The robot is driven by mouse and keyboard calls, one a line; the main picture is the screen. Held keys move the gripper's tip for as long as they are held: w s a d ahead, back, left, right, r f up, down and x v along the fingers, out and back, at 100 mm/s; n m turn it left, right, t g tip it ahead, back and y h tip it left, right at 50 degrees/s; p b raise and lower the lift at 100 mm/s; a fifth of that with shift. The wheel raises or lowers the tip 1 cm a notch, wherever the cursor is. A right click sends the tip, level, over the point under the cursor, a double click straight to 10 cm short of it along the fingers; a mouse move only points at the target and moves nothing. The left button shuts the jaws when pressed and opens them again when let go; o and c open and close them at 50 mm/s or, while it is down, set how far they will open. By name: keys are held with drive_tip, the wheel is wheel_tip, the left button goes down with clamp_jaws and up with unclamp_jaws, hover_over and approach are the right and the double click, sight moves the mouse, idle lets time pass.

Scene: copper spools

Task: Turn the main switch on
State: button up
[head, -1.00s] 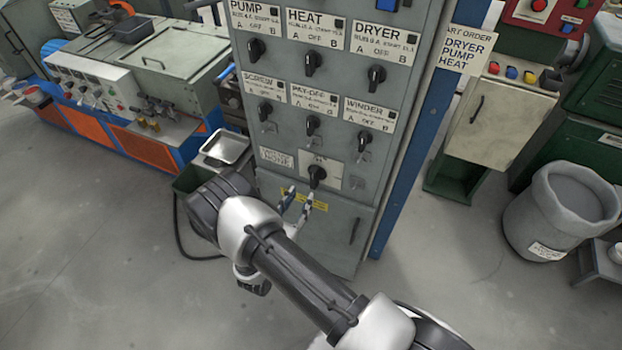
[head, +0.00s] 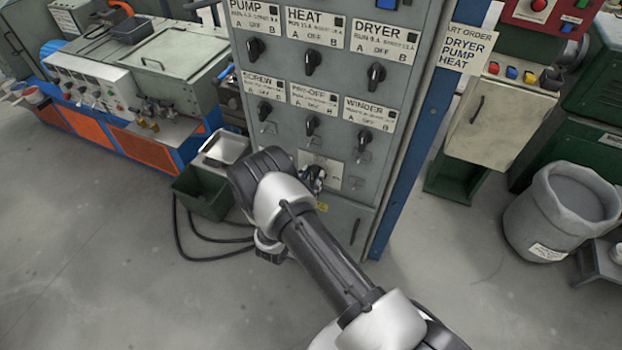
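The main switch (head: 333,168) is on a pale plate low on the front of the grey control cabinet (head: 345,65). Its plate shows, but the dark knob is mostly hidden behind my fingers, so its position is unclear. My gripper (head: 314,178) is at the knob, with its fingertips over or against it. I cannot tell whether the fingers are closed on the knob. My arm covers the left part of the cabinet's lower front.
Rotary switches in two rows sit above, including the WINDER switch (head: 365,137). A blue post (head: 418,125) stands right of the cabinet. A green bin (head: 203,190) and black cables are at left. A grey bucket (head: 560,212) stands at right on open floor.

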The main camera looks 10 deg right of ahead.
clamp_jaws()
idle(0.4)
drive_tip(key=m, duration=0.1)
drive_tip(key=m+b, duration=0.2)
drive_tip(key=m, duration=0.1)
drive_tip(key=shift+s+d+f, duration=0.15)
drive_tip(key=shift+s+d, duration=0.05)
drive_tip(key=shift+d, duration=0.1)
drive_tip(key=m+b, duration=0.3)
drive_tip(key=m, duration=0.1)
drive_tip(key=f+m+b, duration=0.1)
drive_tip(key=m+b, duration=0.2)
drive_tip(key=m, duration=0.2)
drive_tip(key=s+d+f+m+b, duration=0.1)
drive_tip(key=m+b, duration=0.2)
drive_tip(key=m, duration=0.1)
drive_tip(key=shift+d+m, duration=0.1)
drive_tip(key=shift+m, duration=0.3)
drive_tip(key=shift+o, duration=1.1)
unclamp_jaws()
